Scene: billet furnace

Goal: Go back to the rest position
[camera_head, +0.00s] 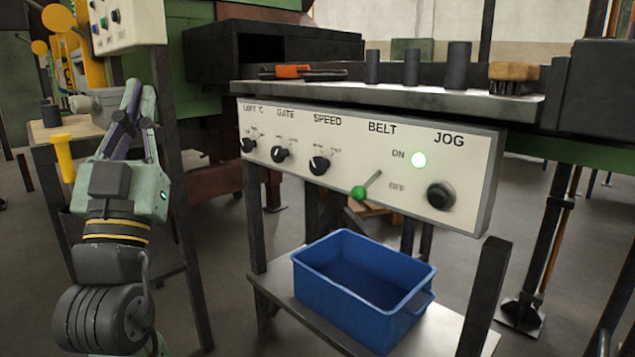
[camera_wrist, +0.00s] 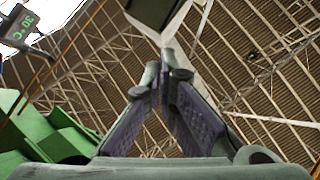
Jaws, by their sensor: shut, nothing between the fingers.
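My gripper (camera_head: 131,90) is raised at the left of the head view, pointing upward, in front of a side table and the machine behind it. Its fingertips are together and hold nothing. In the wrist view my gripper (camera_wrist: 166,62) points up toward the roof, with its two fingers meeting at the tips. It is apart from the control panel (camera_head: 340,190), which stands to its right.
The panel has several knobs, a green-tipped belt lever (camera_head: 359,192) and a lit lamp (camera_head: 419,160). A blue bin (camera_head: 322,300) sits on the shelf below. Dark cylinders (camera_head: 411,67), an orange-handled tool (camera_head: 293,72) and a brush (camera_head: 514,71) lie on the ledge above.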

